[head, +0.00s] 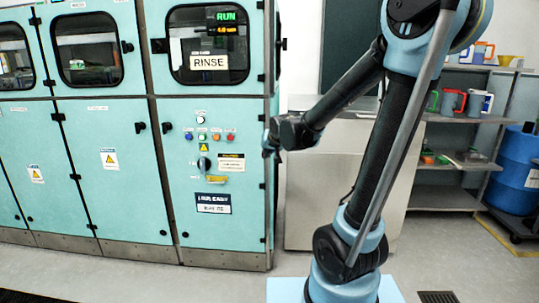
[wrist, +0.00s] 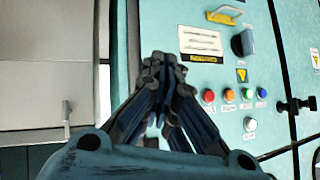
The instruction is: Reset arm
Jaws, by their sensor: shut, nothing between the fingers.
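My arm rises in front of me in the head view and bends down to the left. My gripper (head: 269,143) is partly seen at its end, by the right front edge of the rinse module (head: 215,215). In the wrist view my gripper (wrist: 163,62) is shut, its fingertips together and empty. The module's control panel shows beyond it, upside down, with a red button (wrist: 208,96), a black rotary switch (wrist: 243,43) and a yellow handle (wrist: 224,15). I cannot tell whether the gripper touches the module.
More teal modules (head: 105,170) stand to the left. A RINSE sign (head: 208,62) is on the window. A grey cabinet (head: 320,200) stands behind my arm. Shelves with jugs (head: 452,102) and a blue drum (head: 515,170) are at the right. The floor at front left is mostly clear.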

